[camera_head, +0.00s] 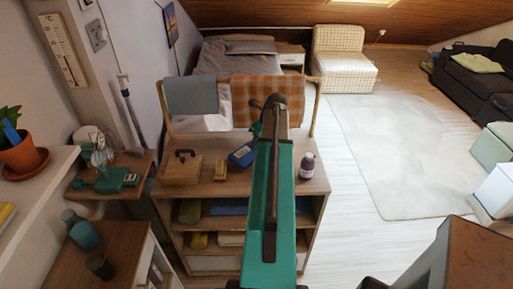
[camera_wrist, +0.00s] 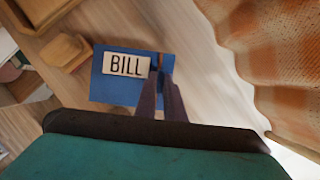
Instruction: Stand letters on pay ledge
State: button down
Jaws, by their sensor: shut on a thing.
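A blue piece with a pale label reading BILL (camera_wrist: 124,66) is in the wrist view, just beyond my gripper. My gripper (camera_wrist: 163,68) has its two dark fingers close together at the right part of this piece, shut on it. In the head view a blue piece (camera_head: 241,155) shows at the left of my arm, over the wooden shelf unit's top (camera_head: 203,190); I cannot tell whether it touches the top. My fingertips are hidden behind my arm there. I cannot make out which part is the pay ledge.
A wooden box with a handle (camera_head: 183,168) and a small wooden block (camera_head: 220,170) stand left on the top. A purple bottle (camera_head: 307,166) stands at the right. An orange checked cloth (camera_head: 268,100) and a grey cloth (camera_head: 191,96) hang on a rail behind.

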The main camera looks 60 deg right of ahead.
jog(key=shift+f, duration=0.1)
jog(key=shift+f+p, duration=0.6)
jog(key=shift+f, duration=1.2)
jog(key=shift+f, duration=0.1)
jog(key=c, duration=1.9)
grip_release()
jog(key=shift+o, duration=0.2)
jog(key=b+v, duration=0.3)
jog(key=v, duration=0.9)
jog(key=shift+o, duration=0.5)
